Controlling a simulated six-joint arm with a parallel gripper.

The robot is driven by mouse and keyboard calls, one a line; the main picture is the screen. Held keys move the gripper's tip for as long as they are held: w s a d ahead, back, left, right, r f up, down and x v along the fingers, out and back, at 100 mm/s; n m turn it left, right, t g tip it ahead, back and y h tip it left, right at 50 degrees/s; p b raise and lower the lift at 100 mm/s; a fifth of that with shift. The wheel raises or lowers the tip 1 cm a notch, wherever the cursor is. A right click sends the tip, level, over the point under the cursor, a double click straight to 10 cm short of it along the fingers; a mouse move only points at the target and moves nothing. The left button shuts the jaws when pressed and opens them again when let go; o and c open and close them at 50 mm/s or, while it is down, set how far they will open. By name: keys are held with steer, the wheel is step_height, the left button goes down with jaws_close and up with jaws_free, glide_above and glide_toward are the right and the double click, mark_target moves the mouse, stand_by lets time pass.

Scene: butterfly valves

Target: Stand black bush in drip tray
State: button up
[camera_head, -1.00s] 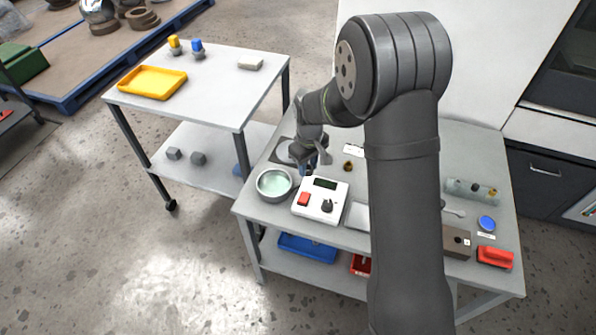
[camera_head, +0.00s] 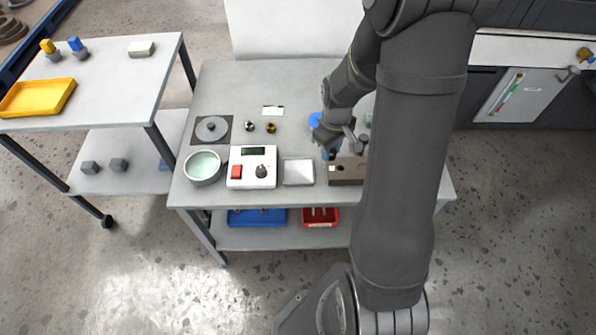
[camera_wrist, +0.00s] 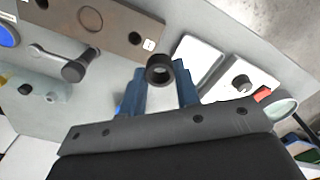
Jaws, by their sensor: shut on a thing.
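The black bush (camera_wrist: 159,69), a short dark ring with an open bore, is held between the blue fingertips of my gripper (camera_wrist: 160,86) in the wrist view. Its open end shows. In the head view my gripper (camera_head: 327,152) is over the bench by the left end of the brown block, and the bush cannot be made out. A shallow pale square tray (camera_head: 298,172), likely the drip tray, lies between the white control box and the brown block. It also shows in the wrist view (camera_wrist: 198,58), apart from the bush, and looks empty.
The control box (camera_head: 252,168) with a red button and a bowl (camera_head: 203,167) stand left of the tray. The brown block (camera_head: 346,171) with holes is on its right. Two small bushes (camera_head: 271,127) stand behind. A yellow tray (camera_head: 37,97) lies on the side cart.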

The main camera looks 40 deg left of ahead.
steer(key=d, duration=0.2)
glide_above(298, 172)
step_height(298, 172, down, 7)
steer(key=shift+f, duration=2)
steer(key=shift+f, duration=0.1)
steer(key=o, duration=0.6)
steer(key=shift+f, duration=0.1)
steer(key=shift+c, duration=0.2)
steer(key=o, duration=0.4)
steer(key=shift+o, duration=0.2)
step_height(298, 172, up, 12)
steer(key=shift+r, duration=0.2)
